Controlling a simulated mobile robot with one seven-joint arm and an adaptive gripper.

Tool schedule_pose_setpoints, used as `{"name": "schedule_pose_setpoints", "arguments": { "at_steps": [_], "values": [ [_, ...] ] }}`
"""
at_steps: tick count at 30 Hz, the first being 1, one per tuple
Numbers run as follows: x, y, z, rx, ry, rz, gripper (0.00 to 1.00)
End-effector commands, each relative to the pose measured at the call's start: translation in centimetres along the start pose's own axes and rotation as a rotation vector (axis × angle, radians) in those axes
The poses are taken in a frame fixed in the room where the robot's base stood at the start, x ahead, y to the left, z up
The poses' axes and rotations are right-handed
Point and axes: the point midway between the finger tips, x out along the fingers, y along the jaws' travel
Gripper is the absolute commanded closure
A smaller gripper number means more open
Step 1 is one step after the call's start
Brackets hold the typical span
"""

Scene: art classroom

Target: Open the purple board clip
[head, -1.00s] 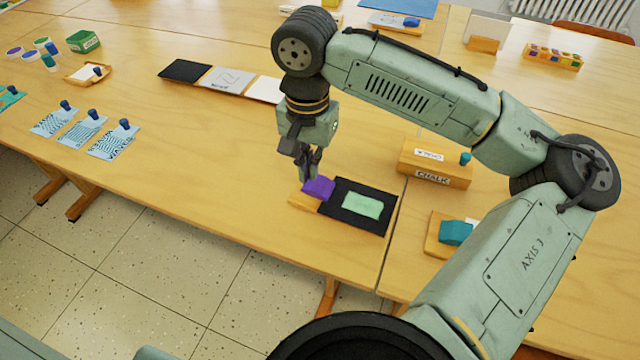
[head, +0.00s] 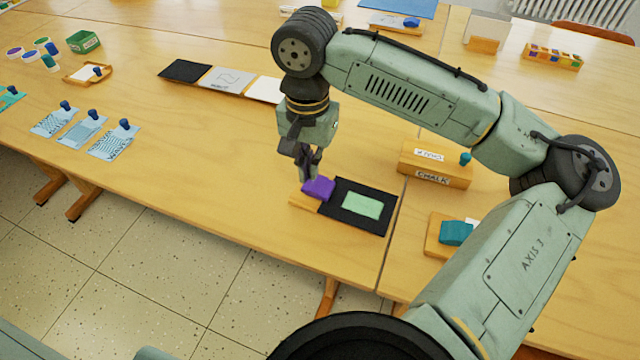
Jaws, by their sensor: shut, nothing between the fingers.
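The purple board clip (head: 319,188) sits at the left end of a black board (head: 374,219), above a wooden strip (head: 304,202). A pale green sheet (head: 361,205) lies on the board. My gripper (head: 313,177) points down at the clip's far edge, with its fingers together and nothing seen between them. Its tips are at or just behind the clip; I cannot tell whether they touch it. The clip's far side is partly hidden by the fingers.
A wooden chalk box (head: 436,172) stands to the right of the board. A teal block (head: 456,232) on a wooden base is nearer the right. Black, grey and white panels (head: 221,80) lie behind. The table is clear left of the clip.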

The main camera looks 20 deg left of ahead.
Motion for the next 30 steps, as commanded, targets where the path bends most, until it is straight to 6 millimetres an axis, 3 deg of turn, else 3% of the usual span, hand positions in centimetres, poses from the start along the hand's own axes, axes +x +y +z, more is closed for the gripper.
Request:
{"name": "schedule_pose_setpoints", "arguments": {
  "at_steps": [30],
  "values": [
    [1.6, 0.0, 0.0, 0.000, 0.000, 0.001, 1.00]
  ]
}}
